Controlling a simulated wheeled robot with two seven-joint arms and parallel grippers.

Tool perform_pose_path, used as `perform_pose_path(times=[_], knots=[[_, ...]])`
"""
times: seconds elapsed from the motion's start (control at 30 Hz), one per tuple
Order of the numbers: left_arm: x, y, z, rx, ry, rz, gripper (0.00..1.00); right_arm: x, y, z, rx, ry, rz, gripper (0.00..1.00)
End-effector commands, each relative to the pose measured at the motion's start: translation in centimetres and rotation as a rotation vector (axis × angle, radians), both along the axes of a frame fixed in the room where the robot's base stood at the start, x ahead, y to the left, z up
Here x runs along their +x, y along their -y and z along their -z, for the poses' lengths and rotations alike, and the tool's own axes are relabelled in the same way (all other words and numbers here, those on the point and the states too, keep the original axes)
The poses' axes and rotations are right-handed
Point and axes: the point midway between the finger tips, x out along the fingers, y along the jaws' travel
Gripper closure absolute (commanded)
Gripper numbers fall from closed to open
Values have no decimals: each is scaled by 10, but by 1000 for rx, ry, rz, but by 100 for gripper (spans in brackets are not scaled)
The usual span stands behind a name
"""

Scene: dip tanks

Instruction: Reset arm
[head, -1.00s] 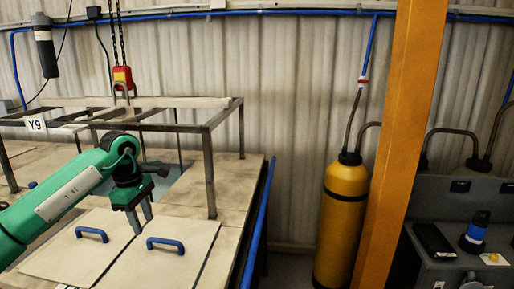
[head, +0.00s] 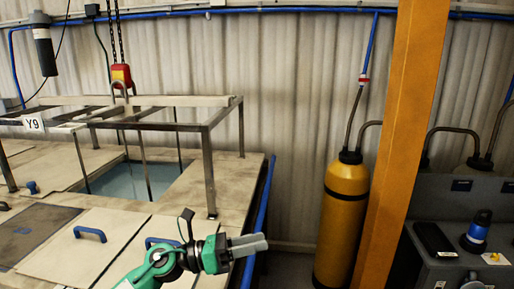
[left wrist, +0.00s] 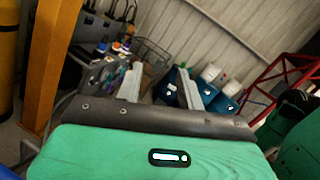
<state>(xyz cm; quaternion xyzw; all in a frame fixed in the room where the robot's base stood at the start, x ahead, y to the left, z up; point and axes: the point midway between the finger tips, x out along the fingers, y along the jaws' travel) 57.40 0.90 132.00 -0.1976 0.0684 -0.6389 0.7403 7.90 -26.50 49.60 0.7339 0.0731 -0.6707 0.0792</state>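My left arm is green, with a dark wrist and a grey two-fingered gripper (head: 262,243). The gripper points to the right, near the front right edge of the tank deck, and partly covers one lid. In the left wrist view the two fingers of this gripper (left wrist: 160,72) stand apart with nothing between them, so it is open and empty. That view looks past the fingers to the far side of the room. My right gripper is in neither view.
The tank deck has lids with blue handles (head: 90,234), an open water tank (head: 125,182) and a metal frame (head: 208,160) above. An orange post (head: 402,130) and yellow cylinder (head: 342,215) stand right of it. A grey bench (head: 462,262) is at far right.

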Motion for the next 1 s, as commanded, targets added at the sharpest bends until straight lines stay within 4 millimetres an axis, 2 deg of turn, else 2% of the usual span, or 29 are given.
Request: perform_pose_path(times=[0.17, 0.27, 0.37, 0.47, 0.57, 0.67, 0.77, 0.9, 1.0], knots=[[1, -21, -11, -384, -321, -166, 62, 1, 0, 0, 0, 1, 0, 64], [6, -45, -4, -583, -517, -270, 62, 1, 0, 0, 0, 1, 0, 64], [10, -73, 14, -773, -719, -380, 62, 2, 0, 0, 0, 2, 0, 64], [8, -104, 42, -951, -927, -498, 62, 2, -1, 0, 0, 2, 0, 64], [0, -134, 81, -1117, -1137, -627, 62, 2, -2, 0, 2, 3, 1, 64], [-19, -162, 125, -1273, -1347, -767, 62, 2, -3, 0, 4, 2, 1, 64], [-49, -184, 173, -1412, -1555, -919, 62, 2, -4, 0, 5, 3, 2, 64], [-109, -206, 234, -1579, -1830, -1154, 62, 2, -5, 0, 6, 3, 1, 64], [-153, -215, 266, -1661, -1985, -1313, 62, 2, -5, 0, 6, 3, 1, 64]])
